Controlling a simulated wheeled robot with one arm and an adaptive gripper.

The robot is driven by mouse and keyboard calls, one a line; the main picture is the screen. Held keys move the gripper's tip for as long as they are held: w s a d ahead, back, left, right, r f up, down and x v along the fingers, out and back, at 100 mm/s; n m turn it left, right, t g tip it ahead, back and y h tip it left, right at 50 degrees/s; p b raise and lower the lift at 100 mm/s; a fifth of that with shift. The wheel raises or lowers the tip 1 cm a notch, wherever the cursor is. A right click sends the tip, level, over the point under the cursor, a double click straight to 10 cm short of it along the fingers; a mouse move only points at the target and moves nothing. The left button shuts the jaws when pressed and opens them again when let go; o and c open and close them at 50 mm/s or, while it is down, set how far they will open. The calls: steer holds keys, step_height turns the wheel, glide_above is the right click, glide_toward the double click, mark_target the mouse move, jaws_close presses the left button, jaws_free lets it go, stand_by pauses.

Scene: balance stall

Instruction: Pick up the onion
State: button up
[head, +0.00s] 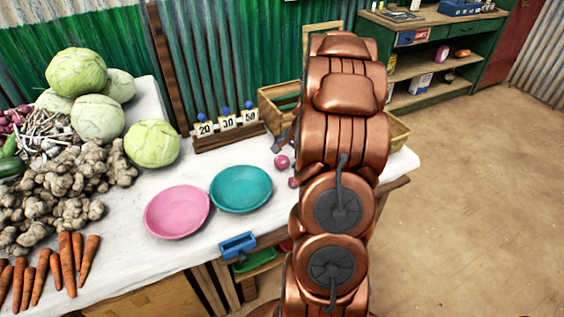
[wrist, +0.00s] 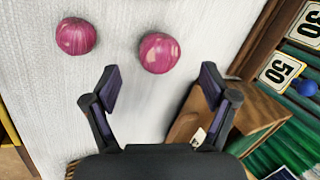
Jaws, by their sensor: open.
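Two purple-red onions lie on the white tabletop. One onion (head: 282,162) lies beside my arm, and in the wrist view this onion (wrist: 160,53) is just beyond the fingertips, roughly centred between them.
A wooden crate (head: 270,113) and a rack of number cards (head: 226,128) stand at the table's back. A pink bowl (head: 177,212) and a teal bowl (head: 241,189) sit left of the onions. Cabbages (head: 152,143), ginger (head: 62,185) and carrots (head: 68,262) fill the left side.

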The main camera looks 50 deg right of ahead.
mark_target(284, 159)
steer(key=shift+d+p+x, duration=0.1)
steer(key=shift+p+x, duration=0.2)
steer(key=shift+x, duration=0.95)
steer(key=shift+d+p+x, duration=0.15)
steer(key=shift+p+x, duration=0.1)
steer(key=shift+x, duration=1)
steer(key=shift+c, duration=0.4)
steer(key=c, duration=1.2)
